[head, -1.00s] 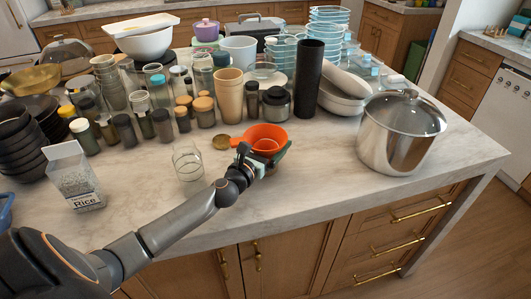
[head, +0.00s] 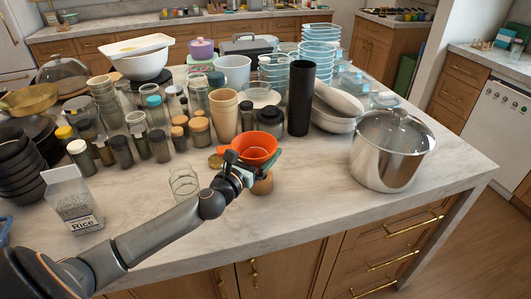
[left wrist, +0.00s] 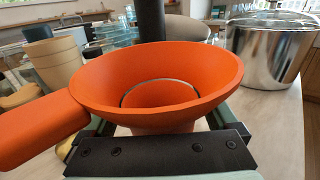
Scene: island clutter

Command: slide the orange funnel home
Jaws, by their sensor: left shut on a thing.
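The orange funnel (head: 256,145) is held above the marble counter, mouth up; its wide rim fills the middle of the left wrist view (left wrist: 215,65). Its handle (left wrist: 45,112) points left there. My left gripper (head: 243,172) is shut on the funnel below its rim, with a dark finger on each side in the left wrist view (left wrist: 155,140). The funnel's lower end is hidden. A small round brown thing (head: 263,185) shows just below the gripper; what it is I cannot tell. My right gripper is not in view.
A clear glass (head: 184,184) stands left of the gripper, with a gold lid or scoop (head: 215,160) behind it. A steel pot (head: 385,158) stands right. A black cylinder (head: 300,98), tan cups (head: 224,115) and several jars crowd behind. The front counter is mostly clear.

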